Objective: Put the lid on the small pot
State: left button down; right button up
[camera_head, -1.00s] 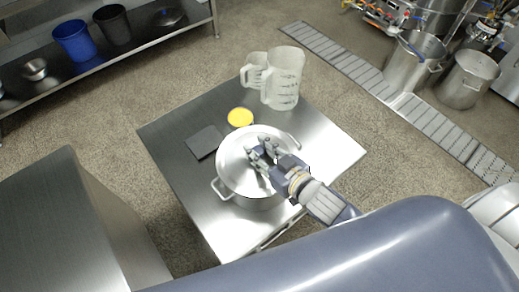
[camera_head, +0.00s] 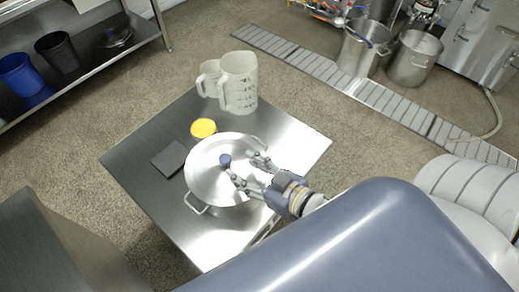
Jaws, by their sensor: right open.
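The small pot (camera_head: 213,209) is a metal pot with side handles on the steel table. The lid (camera_head: 208,178), a round metal disc with a dark blue knob (camera_head: 225,160), lies over the pot's top and looks flat. My right gripper (camera_head: 244,168) is open just above the lid's right part, its fingers spread to the right of the knob and apart from it. Whether the fingertips touch the lid is hard to tell. My left gripper is not in view.
A dark square pad (camera_head: 170,158) and a yellow-topped container (camera_head: 203,128) stand beside the pot on the steel table (camera_head: 130,150). Two clear measuring jugs (camera_head: 239,84) are at its back. Large metal pots (camera_head: 413,58) stand on the floor at the upper right.

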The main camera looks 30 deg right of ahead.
jog(key=shift+v, duration=2.15)
